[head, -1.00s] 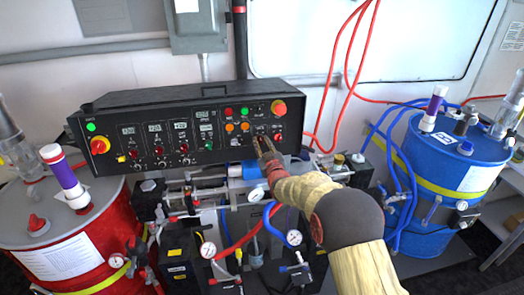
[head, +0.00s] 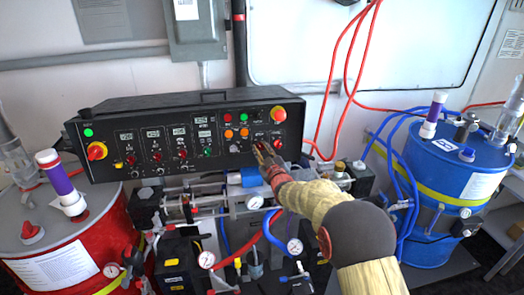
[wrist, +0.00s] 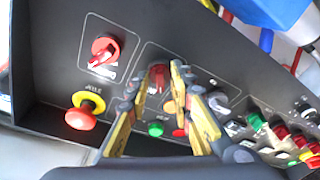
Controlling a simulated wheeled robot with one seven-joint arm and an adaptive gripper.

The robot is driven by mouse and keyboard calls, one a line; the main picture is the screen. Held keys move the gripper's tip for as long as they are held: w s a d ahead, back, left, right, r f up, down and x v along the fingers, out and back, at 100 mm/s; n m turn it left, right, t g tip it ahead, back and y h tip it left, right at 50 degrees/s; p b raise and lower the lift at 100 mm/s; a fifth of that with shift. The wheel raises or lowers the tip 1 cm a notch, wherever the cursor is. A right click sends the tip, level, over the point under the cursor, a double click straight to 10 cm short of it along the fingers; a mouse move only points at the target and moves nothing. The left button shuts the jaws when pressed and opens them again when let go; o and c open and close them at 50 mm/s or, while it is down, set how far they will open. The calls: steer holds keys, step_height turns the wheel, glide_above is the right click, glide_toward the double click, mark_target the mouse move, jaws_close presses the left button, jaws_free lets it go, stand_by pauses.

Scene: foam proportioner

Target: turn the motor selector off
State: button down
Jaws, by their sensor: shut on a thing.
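The black control panel (head: 105,165) stands in the middle of the head view. My gripper (head: 264,152) is at its lower right part. In the wrist view, my gripper's yellow-and-grey fingers reach the panel face. They are shut on a red selector knob (wrist: 159,80), which seems to be the motor selector. Its label is not readable and its sides are partly hidden by the fingertips. In the head view my gripper hides this knob. A second red selector (wrist: 104,50) sits apart from the fingers on a white-outlined plate.
A red emergency stop on a yellow collar (wrist: 85,108) is close to my gripper. Green button (wrist: 155,129) lies between the fingers. Pipes and gauges (head: 255,203) fill the space below the panel. A red drum (head: 100,235) and a blue drum (head: 425,165) flank it.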

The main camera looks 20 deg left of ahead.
steer(key=c, duration=1.9)
jaws_free()
steer(key=shift+s, duration=0.1)
steer(key=v, duration=1.2)
